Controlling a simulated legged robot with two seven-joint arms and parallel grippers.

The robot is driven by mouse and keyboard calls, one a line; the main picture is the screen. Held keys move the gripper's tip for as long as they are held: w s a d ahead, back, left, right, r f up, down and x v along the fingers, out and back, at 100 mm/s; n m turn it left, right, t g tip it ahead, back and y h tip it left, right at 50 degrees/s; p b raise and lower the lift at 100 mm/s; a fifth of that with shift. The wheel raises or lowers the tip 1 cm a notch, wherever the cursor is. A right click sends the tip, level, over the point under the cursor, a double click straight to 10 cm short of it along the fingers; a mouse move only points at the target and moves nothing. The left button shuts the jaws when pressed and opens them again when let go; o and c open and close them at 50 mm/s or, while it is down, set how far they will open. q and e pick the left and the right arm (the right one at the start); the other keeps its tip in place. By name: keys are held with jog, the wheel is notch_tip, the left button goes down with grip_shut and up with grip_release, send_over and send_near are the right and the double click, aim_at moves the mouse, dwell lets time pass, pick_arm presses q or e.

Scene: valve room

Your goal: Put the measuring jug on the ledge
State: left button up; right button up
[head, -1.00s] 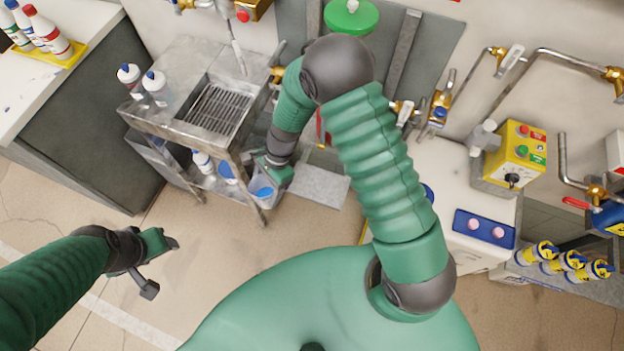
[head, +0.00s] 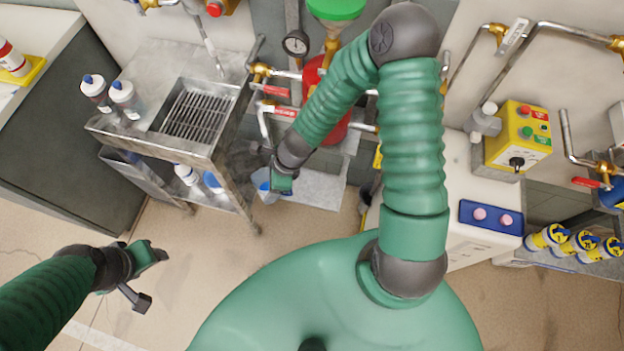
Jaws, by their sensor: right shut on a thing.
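The measuring jug (head: 263,188), a small clear vessel with blue showing, is at the end of my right arm, just right of the steel sink cart's front leg. My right gripper (head: 271,179) is shut on it; the fingers and part of the jug are hard to make out behind the wrist. A pale grey flat slab (head: 318,188) lies to the right of the jug; I cannot tell whether it is the ledge. My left gripper (head: 150,277) is open and empty over the floor at lower left.
The steel sink cart (head: 160,65) carries two white bottles (head: 110,95) on top, with more bottles on its lower shelf. Pipes with red-handled valves and a red cylinder (head: 315,80) stand behind my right arm. A white cabinet (head: 465,200) with a yellow control box (head: 517,137) is at right.

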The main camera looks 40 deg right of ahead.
jog(key=s+d, duration=0.1)
jog(key=d, duration=0.3)
jog(key=s+d+p, duration=0.1)
jog(key=d, duration=0.3)
jog(key=s+d+f, duration=0.1)
jog(key=d, duration=0.3)
jog(key=shift+s+d, duration=0.1)
jog(key=shift+s, duration=0.1)
jog(key=shift+d+f+b, duration=0.1)
jog(key=shift+f+b, duration=0.35)
jog(key=shift+f, duration=1.45)
jog(key=shift+f, duration=0.1)
jog(key=o, duration=1.5)
jog(key=shift+c, duration=0.2)
